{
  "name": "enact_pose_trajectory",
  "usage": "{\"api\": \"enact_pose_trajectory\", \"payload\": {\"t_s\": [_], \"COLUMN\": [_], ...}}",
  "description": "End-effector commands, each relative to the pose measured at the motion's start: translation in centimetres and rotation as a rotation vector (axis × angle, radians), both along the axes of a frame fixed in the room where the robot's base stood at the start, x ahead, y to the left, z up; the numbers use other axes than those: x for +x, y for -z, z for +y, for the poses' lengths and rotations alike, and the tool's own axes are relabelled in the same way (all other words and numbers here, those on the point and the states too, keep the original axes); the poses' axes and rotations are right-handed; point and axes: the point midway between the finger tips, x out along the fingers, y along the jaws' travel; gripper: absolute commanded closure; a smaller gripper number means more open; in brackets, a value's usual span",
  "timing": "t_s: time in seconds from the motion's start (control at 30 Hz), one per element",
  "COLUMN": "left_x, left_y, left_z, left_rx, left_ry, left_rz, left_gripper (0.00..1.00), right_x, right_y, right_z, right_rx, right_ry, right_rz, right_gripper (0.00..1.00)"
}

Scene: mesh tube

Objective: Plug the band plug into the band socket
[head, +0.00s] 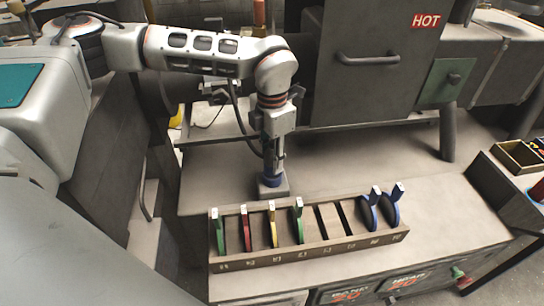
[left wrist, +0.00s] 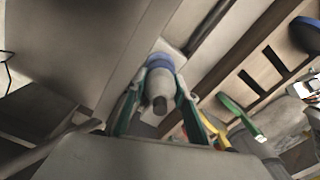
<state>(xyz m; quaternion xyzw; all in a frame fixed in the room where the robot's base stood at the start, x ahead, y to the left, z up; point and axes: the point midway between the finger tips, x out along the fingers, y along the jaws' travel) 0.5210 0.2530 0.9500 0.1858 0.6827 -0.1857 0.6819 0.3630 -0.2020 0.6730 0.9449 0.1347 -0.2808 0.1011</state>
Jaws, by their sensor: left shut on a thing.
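My left gripper (head: 273,165) points straight down over the counter and is shut on the band plug. The plug (left wrist: 160,88) is a grey cylinder with a blue band near its lower end, between the two fingers in the left wrist view. A pale square block (head: 283,190), which looks like the band socket, sits on the counter directly under the blue band. The plug's lower end meets or is very close to the block; I cannot tell how deep it sits. The fingers hide part of the plug in the head view. My right gripper is not in view.
A wooden slotted rack (head: 330,247) stands in front of the block, holding green, red, yellow and blue upright pieces, with some empty slots. A dark cabinet (head: 365,95) marked HOT stands behind. The counter (head: 430,180) to the right is clear.

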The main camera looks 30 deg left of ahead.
Motion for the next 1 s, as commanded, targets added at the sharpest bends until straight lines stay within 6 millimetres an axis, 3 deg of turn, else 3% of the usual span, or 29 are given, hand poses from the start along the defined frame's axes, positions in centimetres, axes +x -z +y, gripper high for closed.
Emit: {"api": "enact_pose_trajectory", "payload": {"t_s": [0.67,0.7,0.77,1.0], "left_x": [0.0,0.0,0.0,0.0], "left_y": [1.2,1.2,1.2,1.2], "left_z": [0.0,0.0,0.0,0.0], "left_rx": [-0.001,-0.001,-0.001,-0.001], "left_ry": [0.000,0.000,0.000,0.000], "left_rz": [-0.001,-0.001,-0.001,-0.001], "left_gripper": [0.90,0.68,0.53,0.51], "right_x": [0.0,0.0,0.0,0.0], "right_y": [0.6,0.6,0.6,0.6], "right_z": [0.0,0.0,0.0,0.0], "right_rx": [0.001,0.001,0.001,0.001], "right_ry": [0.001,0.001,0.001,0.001], "right_rz": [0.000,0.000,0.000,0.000], "right_gripper": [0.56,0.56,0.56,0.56]}}
